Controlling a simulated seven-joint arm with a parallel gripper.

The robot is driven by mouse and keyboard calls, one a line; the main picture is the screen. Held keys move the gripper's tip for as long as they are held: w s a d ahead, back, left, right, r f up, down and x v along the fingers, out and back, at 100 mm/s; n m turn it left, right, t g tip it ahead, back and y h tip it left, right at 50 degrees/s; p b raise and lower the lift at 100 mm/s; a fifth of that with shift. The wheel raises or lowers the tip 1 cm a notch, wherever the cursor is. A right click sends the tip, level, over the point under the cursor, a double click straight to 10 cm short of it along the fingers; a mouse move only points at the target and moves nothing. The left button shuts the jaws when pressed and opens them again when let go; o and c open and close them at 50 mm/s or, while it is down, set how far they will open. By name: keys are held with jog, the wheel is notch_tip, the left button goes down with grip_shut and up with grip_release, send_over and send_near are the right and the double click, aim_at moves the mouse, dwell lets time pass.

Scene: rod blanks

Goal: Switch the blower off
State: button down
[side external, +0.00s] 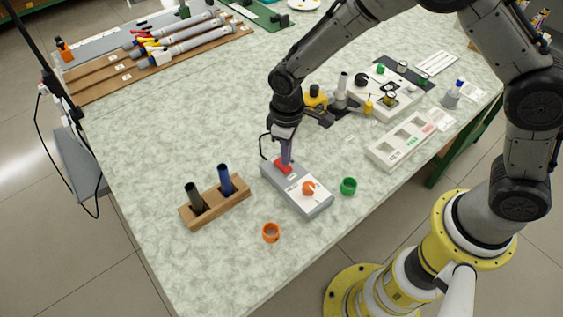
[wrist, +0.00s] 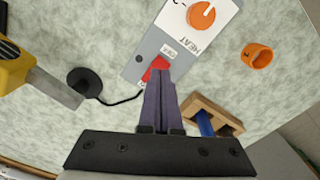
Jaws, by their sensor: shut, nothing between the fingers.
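A grey control box (side external: 316,207) with a white top plate lies on the table. It carries a red rocker switch (side external: 283,167) and an orange knob (side external: 308,188). In the wrist view the red switch (wrist: 156,68) sits beside an "OFF" label, and the orange knob (wrist: 202,15) is marked "HEAT". My gripper (side external: 286,160) is shut and empty, pointing down with its fingertips at the switch. In the wrist view my fingertips (wrist: 159,74) overlap part of the switch. I cannot tell whether they touch it or which way the rocker is tipped.
A wooden block (side external: 215,203) with a dark rod and a blue rod stands left of the box. An orange ring (side external: 271,232) and a green ring (side external: 348,186) lie close by. A labelled white tray (side external: 402,143) is to the right. A black cable runs behind the box.

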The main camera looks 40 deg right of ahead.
jog(key=shift+r, duration=2.4)
jog(key=s+d+r+m+t, duration=0.25)
jog(key=d+r, duration=0.35)
jog(key=r, duration=0.4)
jog(key=s+d+r+m+t, duration=0.1)
jog(key=s+d+r+t, duration=0.3)
jog(key=r, duration=0.6)
jog(key=s+d, duration=0.2)
jog(key=s, duration=0.3)
jog(key=s+d+m, duration=0.1)
jog(key=s+d, duration=0.1)
jog(key=s, duration=0.4)
jog(key=s+d+f+m, duration=0.1)
jog(key=s+d, duration=0.1)
jog(key=s, duration=0.3)
jog(key=shift+s+d+g, duration=0.15)
jog(key=shift+d+g, duration=0.25)
jog(key=shift+g, duration=0.05)
